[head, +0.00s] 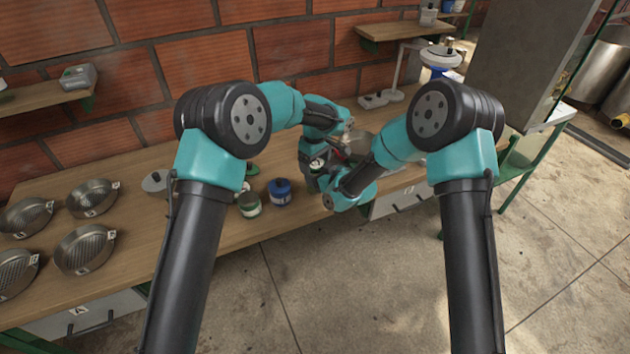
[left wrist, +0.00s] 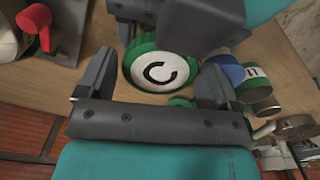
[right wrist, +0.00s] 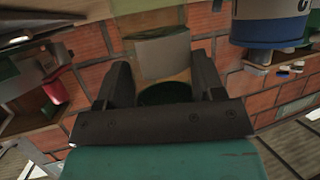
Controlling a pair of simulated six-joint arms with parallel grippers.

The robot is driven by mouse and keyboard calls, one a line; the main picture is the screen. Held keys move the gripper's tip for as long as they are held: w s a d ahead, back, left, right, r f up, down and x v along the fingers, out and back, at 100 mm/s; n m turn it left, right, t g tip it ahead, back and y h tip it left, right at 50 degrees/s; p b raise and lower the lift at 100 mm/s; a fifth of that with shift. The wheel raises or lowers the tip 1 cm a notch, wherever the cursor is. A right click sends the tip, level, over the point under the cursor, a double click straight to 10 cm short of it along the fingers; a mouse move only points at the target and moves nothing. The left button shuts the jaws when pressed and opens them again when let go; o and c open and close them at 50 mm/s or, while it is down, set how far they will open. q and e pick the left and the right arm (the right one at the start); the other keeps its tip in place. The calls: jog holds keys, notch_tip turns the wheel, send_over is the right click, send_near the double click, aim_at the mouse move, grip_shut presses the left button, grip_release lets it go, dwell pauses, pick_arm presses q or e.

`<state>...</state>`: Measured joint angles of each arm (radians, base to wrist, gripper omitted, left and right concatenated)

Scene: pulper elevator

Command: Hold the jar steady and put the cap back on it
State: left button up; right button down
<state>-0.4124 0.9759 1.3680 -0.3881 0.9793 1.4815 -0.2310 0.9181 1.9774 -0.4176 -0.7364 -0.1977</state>
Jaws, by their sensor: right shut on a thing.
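A round white face marked C with a green rim (left wrist: 160,70) shows beyond the left fingertips in the left wrist view. It looks like the top of the jar; I cannot tell how firmly the cap sits. My left gripper (left wrist: 160,75) is open, with one finger to each side of this face and apart from it. My right gripper is shut on the jar, whose pale body (right wrist: 163,55) and dark green end show between its fingers in the right wrist view. In the head view my arms (head: 345,190) hide most of the jar.
A blue jar (head: 280,192) and a green jar with a white band (head: 249,204) stand on the wooden bench (head: 215,235). Several metal pans (head: 85,248) lie at the left. A brick wall (head: 290,50) is behind. The bench front near the jars is clear.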

pick_arm(q)
jog(key=c, duration=0.7)
jog(key=o, duration=0.9)
jog(key=shift+o, duration=0.2)
jog(key=shift+r, duration=2.3)
jog(key=shift+o, duration=0.3)
notch_tip(320, 180, up, 12)
